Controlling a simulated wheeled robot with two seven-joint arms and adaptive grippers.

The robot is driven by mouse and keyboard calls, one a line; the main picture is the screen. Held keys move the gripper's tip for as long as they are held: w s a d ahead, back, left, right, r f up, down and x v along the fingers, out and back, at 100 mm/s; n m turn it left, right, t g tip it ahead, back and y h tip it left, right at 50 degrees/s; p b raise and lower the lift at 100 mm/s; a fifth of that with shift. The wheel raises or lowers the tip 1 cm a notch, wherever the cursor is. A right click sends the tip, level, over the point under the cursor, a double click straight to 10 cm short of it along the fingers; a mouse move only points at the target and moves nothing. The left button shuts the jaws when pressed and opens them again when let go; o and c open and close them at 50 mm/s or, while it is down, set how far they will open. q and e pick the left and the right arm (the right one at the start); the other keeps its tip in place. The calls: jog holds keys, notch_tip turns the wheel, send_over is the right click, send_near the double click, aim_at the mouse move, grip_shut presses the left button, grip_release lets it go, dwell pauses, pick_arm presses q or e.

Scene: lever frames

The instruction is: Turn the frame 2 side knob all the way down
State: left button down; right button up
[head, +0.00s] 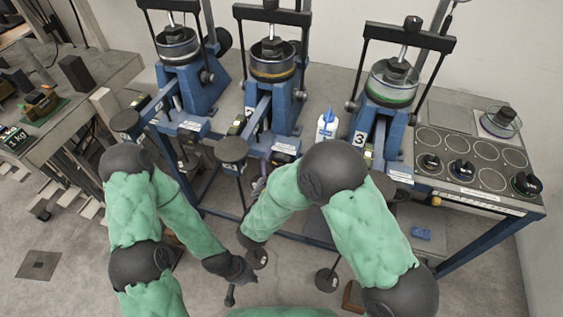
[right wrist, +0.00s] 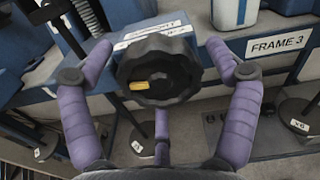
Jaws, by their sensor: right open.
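Frame 2 (head: 271,62) is the middle blue lever frame in the head view. In the right wrist view, a black lobed knob (right wrist: 158,70) with a yellow mark left of its centre sits below a white label, left of the FRAME 3 plate (right wrist: 278,44). My right gripper (right wrist: 158,62) is open, its purple fingers spread left, right and below the knob; I cannot tell whether they touch it. In the head view my right gripper (head: 258,187) is partly hidden by my arm, and I cannot pick out the knob. My left gripper (head: 235,275) hangs low, away from the frames.
Frame 1 (head: 180,55) stands left and frame 3 (head: 392,85) right. A white and blue bottle (head: 326,123) stands between frames 2 and 3. Hanging weight rods and discs (head: 231,150) are near my right arm.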

jog(key=v, duration=0.5)
jog(key=shift+s+a+p, duration=0.1)
jog(key=shift+s+p, duration=0.2)
